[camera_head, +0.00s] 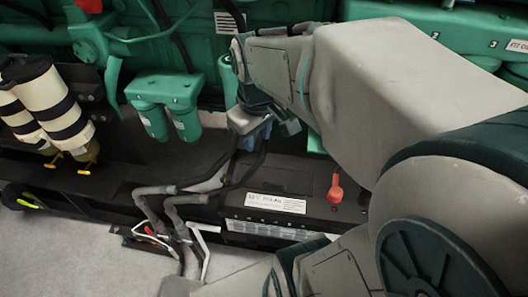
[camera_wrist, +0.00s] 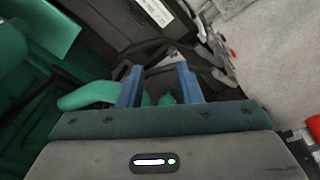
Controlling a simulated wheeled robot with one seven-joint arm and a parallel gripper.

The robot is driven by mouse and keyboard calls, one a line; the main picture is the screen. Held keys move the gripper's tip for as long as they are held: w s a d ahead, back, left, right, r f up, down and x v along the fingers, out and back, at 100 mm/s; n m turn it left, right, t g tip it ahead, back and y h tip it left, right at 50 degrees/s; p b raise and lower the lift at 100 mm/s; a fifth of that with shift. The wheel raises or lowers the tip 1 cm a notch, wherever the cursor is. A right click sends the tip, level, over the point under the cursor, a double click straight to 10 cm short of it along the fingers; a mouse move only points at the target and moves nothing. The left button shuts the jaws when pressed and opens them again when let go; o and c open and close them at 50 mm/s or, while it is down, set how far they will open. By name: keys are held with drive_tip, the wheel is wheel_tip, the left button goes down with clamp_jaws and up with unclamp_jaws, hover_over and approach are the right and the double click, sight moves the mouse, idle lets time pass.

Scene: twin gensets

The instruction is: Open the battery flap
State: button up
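The black battery box (camera_head: 270,180) sits low in the middle of the head view, with a white label (camera_head: 276,204) on its front edge and a red knob-like part (camera_head: 335,190) on top. In the wrist view, the black box (camera_wrist: 118,14) and its label (camera_wrist: 155,10) show at the top. I cannot make out a separate flap edge, nor tell whether a flap is open. My gripper (camera_head: 252,138) is above and behind the box in the head view. Its two blue fingers (camera_wrist: 158,85) stand apart in the wrist view, with nothing seen held between them.
Grey pipes and cables (camera_head: 175,210) stand left of the box. Green filter canisters (camera_head: 168,105) and the green engine are behind it. Cream-and-black cylinders (camera_head: 45,105) are at the far left. Bare grey floor (camera_head: 70,260) lies in front. My arm covers the right side.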

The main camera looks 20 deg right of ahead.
drive_tip(key=w+d+f+n+g+b, duration=0.2)
drive_tip(key=w+d+f+n+b, duration=0.3)
drive_tip(key=f, duration=0.5)
drive_tip(key=n+g+y+b, duration=0.2)
drive_tip(key=n+b, duration=0.1)
drive_tip(key=b, duration=0.3)
hover_over(277, 187)
drive_tip(key=w+d+x, duration=0.1)
drive_tip(key=x, duration=0.6)
drive_tip(key=w+d+x, duration=0.1)
drive_tip(key=x, duration=0.6)
drive_tip(key=w+d+f+x, duration=0.1)
drive_tip(key=x, duration=0.6)
drive_tip(key=shift+w+f, duration=0.25)
drive_tip(key=shift+w, duration=0.05)
clamp_jaws()
